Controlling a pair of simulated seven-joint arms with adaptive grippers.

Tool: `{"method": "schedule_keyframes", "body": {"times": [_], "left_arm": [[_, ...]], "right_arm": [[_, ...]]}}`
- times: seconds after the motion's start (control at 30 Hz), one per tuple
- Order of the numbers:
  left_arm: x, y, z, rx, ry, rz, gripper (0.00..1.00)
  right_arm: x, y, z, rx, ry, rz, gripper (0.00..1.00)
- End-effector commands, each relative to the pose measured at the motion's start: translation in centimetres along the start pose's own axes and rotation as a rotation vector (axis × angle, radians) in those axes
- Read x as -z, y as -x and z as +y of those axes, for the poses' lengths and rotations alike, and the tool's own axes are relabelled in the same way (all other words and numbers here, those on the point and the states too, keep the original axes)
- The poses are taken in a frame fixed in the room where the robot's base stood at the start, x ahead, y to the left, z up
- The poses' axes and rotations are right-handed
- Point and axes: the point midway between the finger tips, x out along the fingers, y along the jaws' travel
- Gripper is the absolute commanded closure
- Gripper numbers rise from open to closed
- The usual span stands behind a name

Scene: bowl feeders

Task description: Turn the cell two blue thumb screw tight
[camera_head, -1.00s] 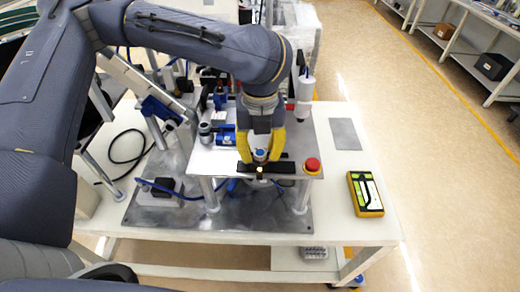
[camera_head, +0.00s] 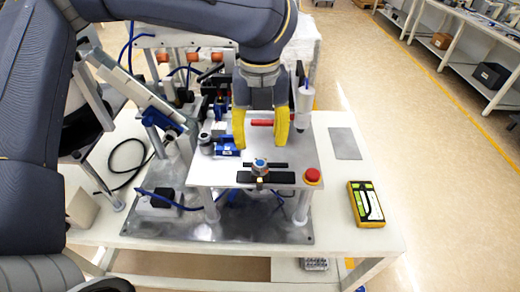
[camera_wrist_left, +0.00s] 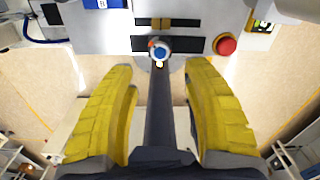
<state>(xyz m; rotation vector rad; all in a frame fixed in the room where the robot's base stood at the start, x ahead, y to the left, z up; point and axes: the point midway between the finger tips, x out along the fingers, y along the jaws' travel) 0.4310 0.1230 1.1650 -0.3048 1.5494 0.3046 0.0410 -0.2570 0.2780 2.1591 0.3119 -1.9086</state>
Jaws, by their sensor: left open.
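The blue-topped thumb screw (camera_head: 260,165) stands on the black bracket of the silver plate (camera_head: 215,174). My right gripper is not in view.
A red button (camera_head: 312,176) sits at the plate's right edge, close to the screw. A yellow handheld device (camera_head: 366,204) lies on the white table (camera_head: 342,238). A blue block (camera_head: 226,147) and a white cylinder unit (camera_head: 304,103) stand near the gripper.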

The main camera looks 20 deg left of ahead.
Motion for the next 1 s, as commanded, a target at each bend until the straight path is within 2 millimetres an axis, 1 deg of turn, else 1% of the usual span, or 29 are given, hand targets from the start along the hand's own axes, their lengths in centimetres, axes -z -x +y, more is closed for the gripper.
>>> {"method": "schedule_keyframes", "body": {"times": [0.03, 0.1, 0.3, 0.5, 0.9, 1.0], "left_arm": [[-0.1, 0.8, 0.0, 0.001, 0.000, -0.004, 0.50], [0.0, 1.7, 0.0, 0.001, 0.000, -0.003, 0.50], [0.0, 3.5, 0.0, 0.001, 0.001, -0.001, 0.50], [0.0, 4.0, 0.0, 0.000, -0.001, -0.001, 0.50], [0.0, 4.0, -0.1, 0.002, 0.001, 0.001, 0.50], [0.2, 4.7, -0.6, 0.036, 0.024, 0.016, 0.50]], "right_arm": [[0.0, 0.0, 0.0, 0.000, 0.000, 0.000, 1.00], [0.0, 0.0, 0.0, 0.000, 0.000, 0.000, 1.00], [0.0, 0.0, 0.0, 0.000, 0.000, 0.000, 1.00], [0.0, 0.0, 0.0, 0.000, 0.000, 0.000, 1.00], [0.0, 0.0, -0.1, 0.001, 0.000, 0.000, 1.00], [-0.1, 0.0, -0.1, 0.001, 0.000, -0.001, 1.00]]}}
